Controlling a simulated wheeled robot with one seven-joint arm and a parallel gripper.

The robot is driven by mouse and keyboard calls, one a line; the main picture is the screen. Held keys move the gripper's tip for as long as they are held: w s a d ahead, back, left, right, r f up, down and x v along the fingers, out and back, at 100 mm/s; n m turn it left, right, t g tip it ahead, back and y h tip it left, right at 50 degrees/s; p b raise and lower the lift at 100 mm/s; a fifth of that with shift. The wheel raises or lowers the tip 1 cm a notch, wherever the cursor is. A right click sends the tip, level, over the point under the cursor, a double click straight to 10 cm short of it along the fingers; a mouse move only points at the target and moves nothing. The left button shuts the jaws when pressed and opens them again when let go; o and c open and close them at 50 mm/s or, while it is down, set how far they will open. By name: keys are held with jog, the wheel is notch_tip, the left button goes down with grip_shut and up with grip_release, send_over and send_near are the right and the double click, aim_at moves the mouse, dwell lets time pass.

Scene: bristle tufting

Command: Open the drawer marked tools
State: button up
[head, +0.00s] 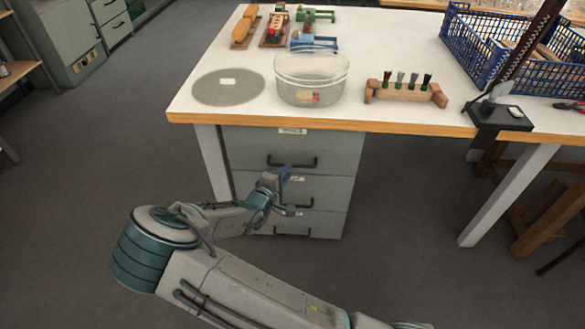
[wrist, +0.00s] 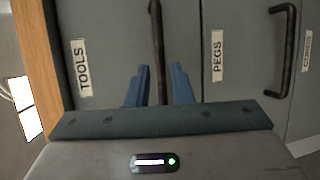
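The tools drawer (wrist: 100,40) is the top one in the grey cabinet under the workbench, and its front looks flush. Its "TOOLS" label (wrist: 82,67) shows in the wrist view. Its dark bar handle (wrist: 156,35) runs up the middle there, and it also shows in the head view (head: 305,163). My gripper (wrist: 160,68) is open, with one blue finger on each side of the handle. I see gaps between the fingers and the bar. In the head view, my gripper (head: 284,176) is in front of the cabinet, just below that handle.
The pegs drawer (wrist: 240,90) is below, with a third drawer under it. The bench top (head: 220,55) overhangs the cabinet. On it are a clear tub (head: 311,72), a grey disc (head: 228,92), a wooden block with tufts (head: 405,90) and a blue crate (head: 480,60). The floor in front is clear.

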aim_at(293, 166)
jog(key=shift+b+x, duration=0.35)
jog(key=shift+x, duration=2.45)
